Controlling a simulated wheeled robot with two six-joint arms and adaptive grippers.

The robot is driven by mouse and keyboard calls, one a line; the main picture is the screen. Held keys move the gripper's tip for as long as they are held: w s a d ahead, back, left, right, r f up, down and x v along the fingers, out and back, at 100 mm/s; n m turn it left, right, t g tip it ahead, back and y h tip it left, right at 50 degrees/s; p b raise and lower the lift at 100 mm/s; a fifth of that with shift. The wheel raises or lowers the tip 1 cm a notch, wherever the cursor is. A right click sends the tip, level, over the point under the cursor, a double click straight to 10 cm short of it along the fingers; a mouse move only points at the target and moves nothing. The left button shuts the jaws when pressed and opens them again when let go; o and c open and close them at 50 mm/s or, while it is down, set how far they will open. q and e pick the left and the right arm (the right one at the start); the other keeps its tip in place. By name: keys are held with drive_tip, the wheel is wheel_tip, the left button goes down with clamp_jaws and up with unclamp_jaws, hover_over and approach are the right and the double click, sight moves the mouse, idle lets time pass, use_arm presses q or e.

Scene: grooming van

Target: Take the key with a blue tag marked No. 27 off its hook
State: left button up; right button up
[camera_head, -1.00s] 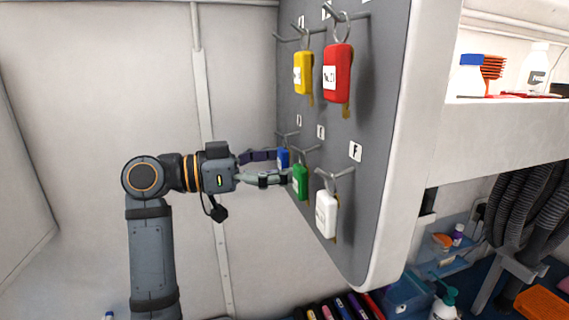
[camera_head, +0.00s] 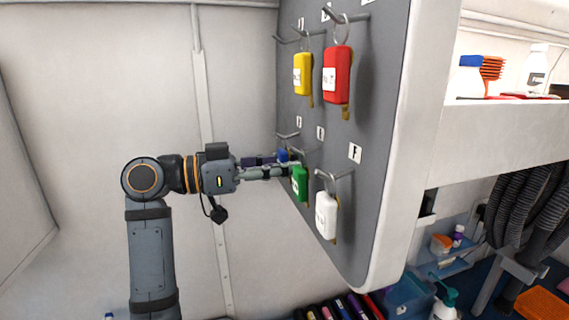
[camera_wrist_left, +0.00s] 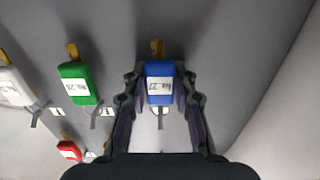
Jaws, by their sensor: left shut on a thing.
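The key with the blue tag (camera_head: 283,155) hangs at the lower far hook of the grey key board (camera_head: 375,130), mostly hidden behind my gripper and the green tag. In the left wrist view the blue tag (camera_wrist_left: 160,82) carries a white label that reads No. 27, with the brass key beyond it and its ring on the near side. My left gripper (camera_wrist_left: 160,88) is shut on the blue tag, one finger on each side. In the head view the left gripper (camera_head: 284,165) reaches in from the left, beside the board. My right gripper is not in view.
A green-tagged key (camera_head: 299,183) hangs right beside my fingers, and a white-tagged key (camera_head: 326,215) hangs nearer. A yellow-tagged key (camera_head: 303,74) and a red-tagged key (camera_head: 337,75) hang above. A shelf (camera_head: 510,115) with bottles is at the right. The left wall side is clear.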

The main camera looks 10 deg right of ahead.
use_arm(q)
drive_tip(key=shift+r, duration=0.1)
drive_tip(key=shift+r+p, duration=0.35)
drive_tip(key=shift+r, duration=0.4)
drive_tip(key=s+a+b, duration=0.1)
drive_tip(key=a, duration=0.6)
drive_tip(key=shift+s+b, duration=0.15)
drive_tip(key=shift+b, duration=0.15)
